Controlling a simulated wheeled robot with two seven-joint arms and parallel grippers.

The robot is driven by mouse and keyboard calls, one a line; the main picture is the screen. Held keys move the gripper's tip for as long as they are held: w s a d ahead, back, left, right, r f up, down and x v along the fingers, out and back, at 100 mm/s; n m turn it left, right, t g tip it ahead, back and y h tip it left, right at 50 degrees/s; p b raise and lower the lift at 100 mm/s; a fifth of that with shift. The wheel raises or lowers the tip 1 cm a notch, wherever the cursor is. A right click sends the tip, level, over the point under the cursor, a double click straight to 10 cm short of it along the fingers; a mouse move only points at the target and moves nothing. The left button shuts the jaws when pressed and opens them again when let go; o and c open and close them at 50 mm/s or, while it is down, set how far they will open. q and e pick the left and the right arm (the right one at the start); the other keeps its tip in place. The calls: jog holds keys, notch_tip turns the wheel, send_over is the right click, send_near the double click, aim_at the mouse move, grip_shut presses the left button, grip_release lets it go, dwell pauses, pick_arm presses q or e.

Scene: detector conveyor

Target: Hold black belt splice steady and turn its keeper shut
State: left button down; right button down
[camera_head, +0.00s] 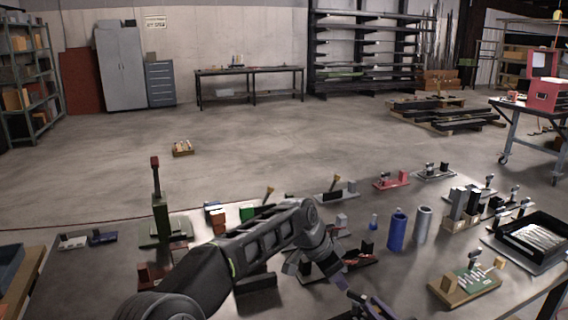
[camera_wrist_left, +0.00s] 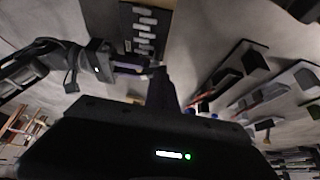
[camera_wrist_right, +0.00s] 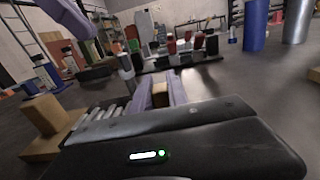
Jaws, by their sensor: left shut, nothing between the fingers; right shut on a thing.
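The black belt splice is hard to single out; a dark plate with pale tooth-like segments (camera_wrist_left: 145,28) lies beyond the fingers in the left wrist view. My left gripper (camera_head: 341,284) is shut and empty, pointing down over the bench; its dark fingers (camera_wrist_left: 160,82) end near that plate. My right gripper (camera_head: 374,308) is at the bottom edge of the head view, close to the left one. In the right wrist view its fingers (camera_wrist_right: 158,84) are shut on a small tan piece (camera_wrist_right: 158,88). Whether this is the keeper I cannot tell.
A blue cylinder (camera_head: 396,231) and a grey cylinder (camera_head: 422,226) stand right of the grippers. A wooden board with green (camera_head: 466,284) and a black tray (camera_head: 530,236) lie farther right. A green post (camera_head: 160,218) stands left. Several small fixtures crowd the bench's back.

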aim_at(355, 303)
pick_arm(q)
notch_tip(355, 303, up, 2)
jog(key=shift+r, duration=0.1)
jog(key=shift+s+d+r, duration=0.15)
jog(key=shift+s+r, duration=0.05)
jog(key=shift+s, duration=0.35)
jog(key=shift+s+d+r, duration=0.1)
jog(key=shift+s+r, duration=0.1)
jog(key=shift+s, duration=0.3)
jog(key=shift+f, duration=0.1)
jog(key=shift+f, duration=3.4)
jog(key=shift+w+d, duration=0.35)
jog(key=shift+d, duration=0.1)
